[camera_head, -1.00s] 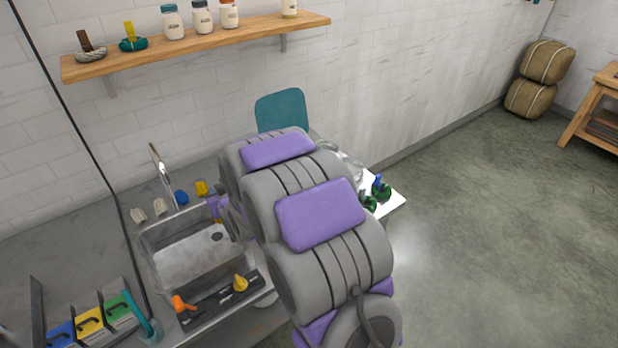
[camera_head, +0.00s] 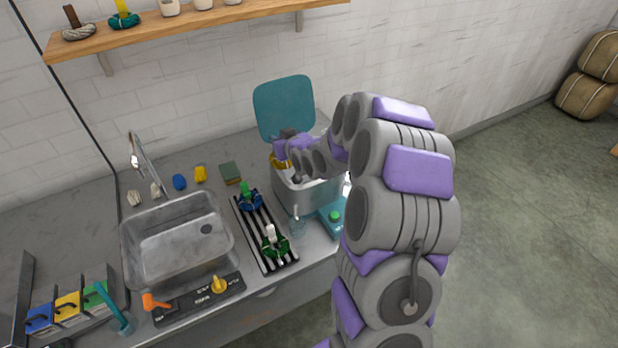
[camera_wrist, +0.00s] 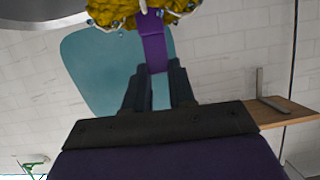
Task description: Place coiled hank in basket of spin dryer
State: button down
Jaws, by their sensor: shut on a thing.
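My gripper (camera_wrist: 157,72) is shut on a purple tab (camera_wrist: 151,35) fixed to a yellow coiled hank (camera_wrist: 135,8), seen at the top edge of the wrist view. In the head view, my gripper (camera_head: 288,143) is over the spin dryer (camera_head: 312,197), a grey tub with its teal lid (camera_head: 285,108) raised behind it. The yellow hank (camera_head: 279,161) shows at the left of the dryer's mouth, partly hidden. My arm hides much of the opening, so I cannot tell whether the hank is inside the basket. The lid (camera_wrist: 95,65) fills the wrist view's middle.
A metal sink (camera_head: 165,245) is left of the dryer. A black striped rack (camera_head: 262,233) holds a blue hank (camera_head: 249,199) and a green hank (camera_head: 274,246). A teal box with a green button (camera_head: 335,216) is at the dryer's front. A wooden shelf (camera_head: 170,29) runs above.

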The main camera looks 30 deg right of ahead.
jog(key=d, duration=0.8)
jog(key=shift+h, duration=0.3)
jog(key=f+b, duration=0.1)
jog(key=f, duration=0.2)
jog(key=f+b, duration=0.1)
jog(key=f, duration=0.3)
jog(key=f+b, duration=0.1)
jog(key=f, duration=0.2)
jog(key=shift+s+a+f, duration=0.25)
jog(key=shift+a+f, duration=0.05)
jog(key=shift+d, duration=0.35)
jog(key=c, duration=1.4)
grip_release()
jog(key=shift+a, duration=0.1)
jog(key=o, duration=0.5)
jog(key=shift+a+r, duration=0.1)
jog(key=shift+a, duration=0.25)
jog(key=shift+c, duration=0.2)
jog(key=shift+d, duration=0.2)
